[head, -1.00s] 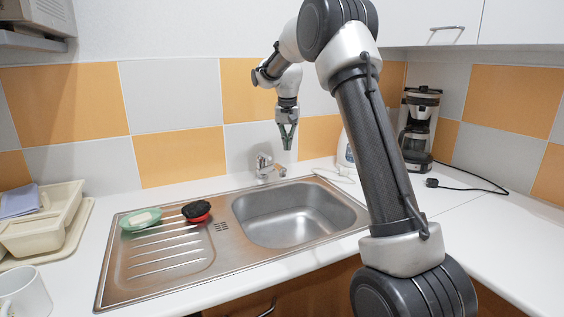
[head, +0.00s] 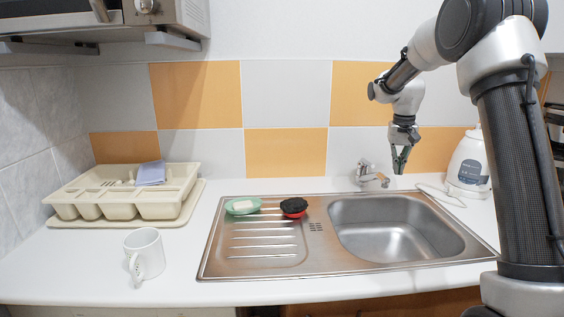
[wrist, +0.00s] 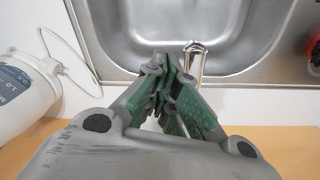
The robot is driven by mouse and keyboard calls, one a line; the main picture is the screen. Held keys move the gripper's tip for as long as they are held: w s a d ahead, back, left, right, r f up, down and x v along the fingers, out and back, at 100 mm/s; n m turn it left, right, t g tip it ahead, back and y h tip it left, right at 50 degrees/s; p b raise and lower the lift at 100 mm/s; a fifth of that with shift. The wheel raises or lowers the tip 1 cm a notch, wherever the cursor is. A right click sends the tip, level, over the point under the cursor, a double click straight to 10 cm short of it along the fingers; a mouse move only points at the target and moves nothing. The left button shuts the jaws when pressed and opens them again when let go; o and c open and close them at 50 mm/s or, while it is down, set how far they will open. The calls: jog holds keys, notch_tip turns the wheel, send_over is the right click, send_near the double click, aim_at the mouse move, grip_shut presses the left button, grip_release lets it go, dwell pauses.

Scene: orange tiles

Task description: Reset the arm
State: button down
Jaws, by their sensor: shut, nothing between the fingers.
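My gripper (head: 400,161) hangs pointing down above the back right of the sink, in front of the tiled wall, and is shut with nothing in it. In the wrist view its green-padded fingers (wrist: 166,85) meet at the tips, with the sink basin (wrist: 180,35) beyond them. My arm is bent, rising at the right of the head view and reaching down to the gripper. The tap (head: 372,178) is just left of and below the fingertips in the head view, and it shows beside the fingers in the wrist view (wrist: 194,62). The gripper appears apart from it.
A green soap dish (head: 232,211) and a red and black scrubber (head: 293,207) lie on the drainboard (head: 225,255). A white mug (head: 145,252) and a cutlery tray (head: 150,210) stand left. A white kettle (head: 468,165) stands right of the gripper. The front left counter is mostly clear.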

jog(key=s+a+r+n+t, duration=0.1)
jog(key=s+r, duration=0.1)
jog(key=s, duration=1.1)
jog(key=s+a+r+n+t, duration=0.1)
jog(key=s+r, duration=0.1)
jog(key=s, duration=1.1)
jog(key=s+a+r+n+t, duration=0.1)
jog(key=s+r, duration=0.1)
jog(key=s, duration=1.1)
jog(key=shift+s+a+r+y, duration=0.15)
jog(key=shift+s+r+y, duration=0.1)
jog(key=shift+y, duration=0.15)
